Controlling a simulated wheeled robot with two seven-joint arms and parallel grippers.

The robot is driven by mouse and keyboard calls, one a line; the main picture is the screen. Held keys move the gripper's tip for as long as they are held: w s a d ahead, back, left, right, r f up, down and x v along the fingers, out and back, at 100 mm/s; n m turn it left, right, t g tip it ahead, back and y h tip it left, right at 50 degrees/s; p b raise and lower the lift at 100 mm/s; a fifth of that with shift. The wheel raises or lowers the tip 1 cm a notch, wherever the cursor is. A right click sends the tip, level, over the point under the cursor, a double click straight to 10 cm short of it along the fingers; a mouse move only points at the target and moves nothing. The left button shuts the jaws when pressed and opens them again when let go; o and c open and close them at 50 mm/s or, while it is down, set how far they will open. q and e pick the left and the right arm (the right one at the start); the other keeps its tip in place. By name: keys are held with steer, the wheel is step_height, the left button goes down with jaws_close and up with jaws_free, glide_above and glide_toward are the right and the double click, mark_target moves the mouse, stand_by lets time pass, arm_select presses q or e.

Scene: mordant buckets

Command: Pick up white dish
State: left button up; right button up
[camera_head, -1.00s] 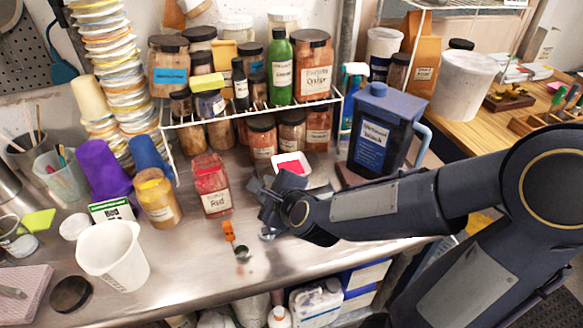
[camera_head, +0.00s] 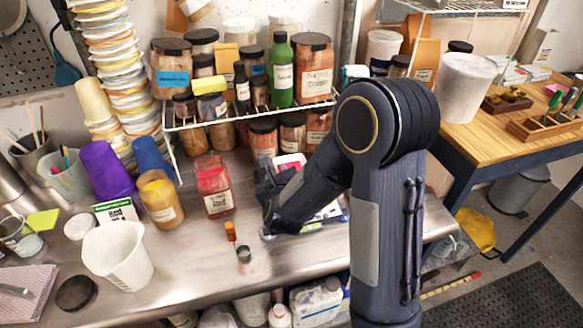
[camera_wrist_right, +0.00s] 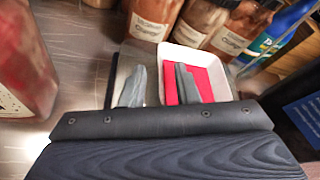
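The white dish (camera_head: 282,159) is small and square with bright red-pink contents. In the head view it sits on the steel table in front of the wire rack, partly covered by my right arm. In the right wrist view, the white dish (camera_wrist_right: 180,54) lies under and ahead of my fingers. My right gripper (camera_wrist_right: 160,86) is open, with one finger over the dish's inside and the other outside its left wall. I cannot tell whether they touch it. In the head view my right gripper (camera_head: 266,187) is beside the red jar. My left gripper is not in view.
A red powder jar (camera_head: 214,187) stands close on the left. Several jars stand under and on the wire rack (camera_head: 200,124) behind. A white pitcher (camera_head: 118,255) stands front left. The table front is mostly clear.

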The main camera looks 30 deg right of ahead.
jaws_close()
steer(key=shift+r, duration=0.2)
stand_by(0.3)
